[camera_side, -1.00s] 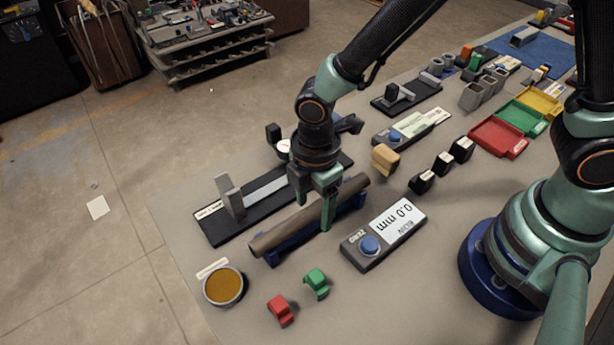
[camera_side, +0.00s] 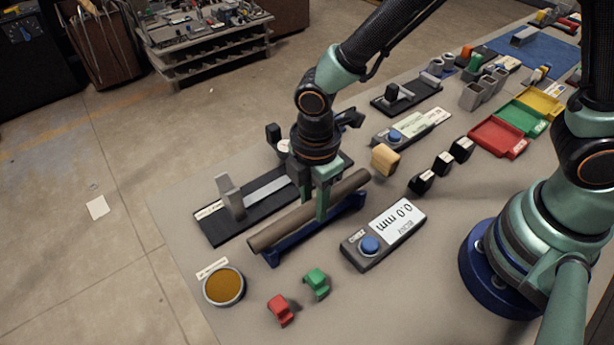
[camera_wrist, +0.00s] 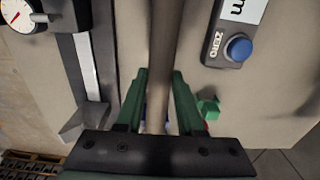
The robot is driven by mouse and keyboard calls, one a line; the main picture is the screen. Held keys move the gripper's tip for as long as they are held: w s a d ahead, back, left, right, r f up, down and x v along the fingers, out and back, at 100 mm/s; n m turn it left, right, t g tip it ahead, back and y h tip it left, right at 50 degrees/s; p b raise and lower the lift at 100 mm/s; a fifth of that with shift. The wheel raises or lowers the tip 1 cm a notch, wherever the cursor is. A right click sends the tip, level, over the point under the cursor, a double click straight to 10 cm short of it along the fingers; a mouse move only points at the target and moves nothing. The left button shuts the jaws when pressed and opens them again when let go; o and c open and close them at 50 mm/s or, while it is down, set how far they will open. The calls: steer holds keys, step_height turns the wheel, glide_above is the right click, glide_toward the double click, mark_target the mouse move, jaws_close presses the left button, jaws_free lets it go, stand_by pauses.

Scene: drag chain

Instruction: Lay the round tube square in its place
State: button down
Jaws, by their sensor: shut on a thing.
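The round tube (camera_side: 281,228) is a long grey-brown bar lying along the blue cradle (camera_side: 291,241) in the side view. It looks in line with the cradle, resting on or just over it; contact is hard to tell. My gripper (camera_side: 322,208) is over the tube's middle, pointing down, with its green fingers shut on the tube. In the wrist view the tube (camera_wrist: 164,45) runs from the top edge down between the two fingers (camera_wrist: 159,80). The fingers hide part of the tube and cradle.
A black gauge rail with a grey upright jaw (camera_side: 229,196) lies just behind the tube. A readout box with a blue button (camera_side: 370,244) stands in front. Red (camera_side: 280,308) and green (camera_side: 316,282) clips and a round orange-filled dish (camera_side: 223,287) lie near the tube's left end.

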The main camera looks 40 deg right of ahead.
mark_target(312, 202)
step_height(312, 202, up, 18)
steer(key=w+f, duration=0.6)
steer(key=w, duration=0.5)
steer(key=shift+w+f, duration=0.3)
steer(key=shift+f, duration=0.1)
steer(key=shift+f, duration=2.55)
steer(key=shift+f, duration=1.55)
steer(key=shift+c, duration=2.2)
jaws_free()
